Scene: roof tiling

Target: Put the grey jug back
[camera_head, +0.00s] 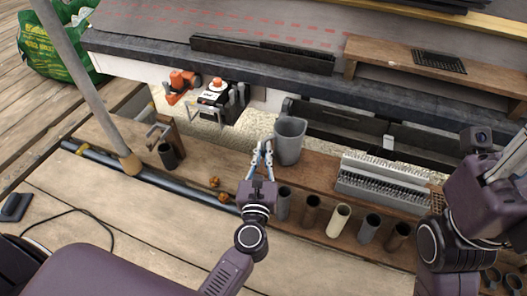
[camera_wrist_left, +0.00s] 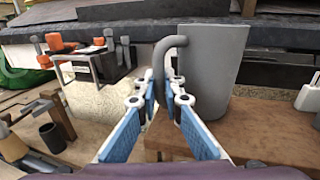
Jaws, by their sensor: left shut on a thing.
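The grey jug (camera_head: 289,140) is upright at the wooden plank near the middle of the head view. In the left wrist view the jug (camera_wrist_left: 208,75) fills the upper middle, its handle (camera_wrist_left: 161,62) facing my gripper. My left gripper (camera_head: 264,150) is shut on the jug's handle; its blue-padded fingers (camera_wrist_left: 163,95) close around it. I cannot tell whether the jug's base touches the plank or hangs just above it. My right gripper (camera_head: 508,158) is partly in view at the right edge, and its finger state is unclear.
Several tube-like cups (camera_head: 338,221) stand in a row right of my left gripper. A grey ridged block (camera_head: 383,181) lies farther right. Orange-and-black tools (camera_head: 213,95) hang behind left. A slanted pole (camera_head: 90,85) stands at left. Bare plank (camera_head: 205,170) lies left of the gripper.

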